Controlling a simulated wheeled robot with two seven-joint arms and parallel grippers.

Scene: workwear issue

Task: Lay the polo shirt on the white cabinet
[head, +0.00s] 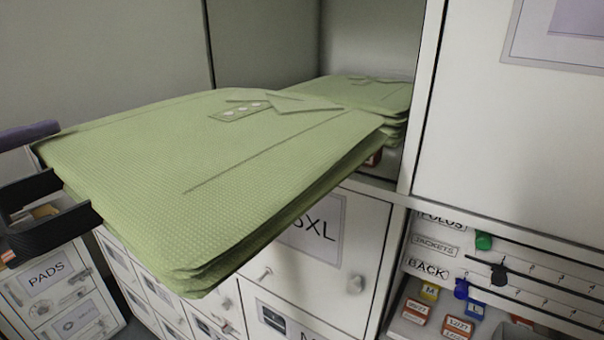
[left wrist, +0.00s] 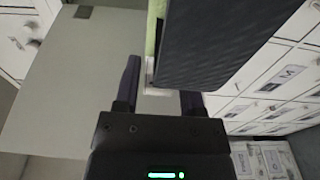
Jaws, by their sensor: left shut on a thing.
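A light green folded polo shirt (head: 220,160) with a buttoned collar placket fills the middle of the head view, held flat and raised in front of the cabinets. My left gripper (head: 72,198) is shut on its left edge. In the left wrist view, the purple fingers of my left gripper (left wrist: 160,88) flank a pale piece, and only a thin green strip of the polo shirt (left wrist: 152,38) shows. White cabinet fronts (head: 335,262) stand below and behind the shirt; I cannot tell which is the named white cabinet. My right gripper is out of view.
More folded green shirts (head: 385,97) lie stacked in an open compartment behind. A door panel (head: 500,150) stands at right, above a rack with coloured tags (head: 455,325). A unit labelled PADS (head: 47,278) is at lower left.

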